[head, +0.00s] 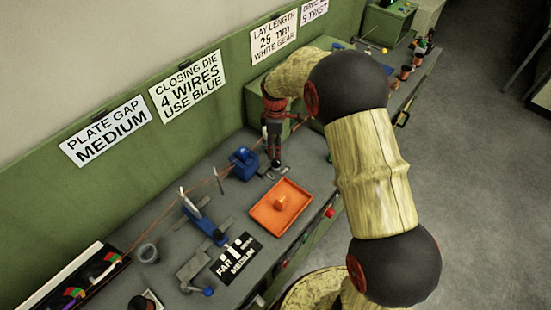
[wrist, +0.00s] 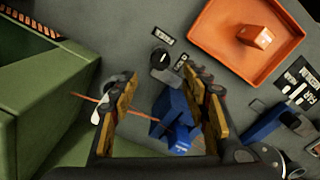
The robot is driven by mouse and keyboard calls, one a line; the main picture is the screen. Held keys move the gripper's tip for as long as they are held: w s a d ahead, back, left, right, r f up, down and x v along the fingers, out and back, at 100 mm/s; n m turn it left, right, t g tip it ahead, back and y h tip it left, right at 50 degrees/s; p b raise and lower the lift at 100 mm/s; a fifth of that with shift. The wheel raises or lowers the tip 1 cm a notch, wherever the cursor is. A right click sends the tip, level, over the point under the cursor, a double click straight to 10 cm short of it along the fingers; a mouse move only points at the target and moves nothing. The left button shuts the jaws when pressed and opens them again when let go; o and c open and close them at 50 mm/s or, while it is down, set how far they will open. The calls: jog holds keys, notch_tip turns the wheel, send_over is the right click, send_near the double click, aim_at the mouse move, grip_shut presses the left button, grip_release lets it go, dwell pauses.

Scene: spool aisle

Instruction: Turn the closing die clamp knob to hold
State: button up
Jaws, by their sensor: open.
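A dark round knob (wrist: 160,58) with a white mark lies on the grey bench in the wrist view, with small black labels (wrist: 162,36) beside it; their print is too small to read. It sits just beyond the fingertips. The blue closing die block (wrist: 172,112) shows between the fingers in that view, with a copper-coloured wire running to it. In the head view the blue block (head: 243,163) stands left of my gripper (head: 273,160). My gripper also shows in the wrist view (wrist: 164,92), open, fingers pointing down, holding nothing. The bench below it is partly hidden.
An orange tray (head: 262,221) with an orange block inside lies right of the blue block. A green housing (wrist: 35,110) fills the left of the wrist view. Another blue fixture (head: 203,222) stands nearer the front. Signs line the green back panel (head: 60,200).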

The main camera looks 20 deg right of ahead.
aim_at(275, 161)
notch_tip(275, 161, down, 7)
jog(key=shift+f+b, duration=0.1)
jog(key=shift+b, duration=0.3)
jog(key=shift+c, duration=0.4)
jog(key=c, duration=1.1)
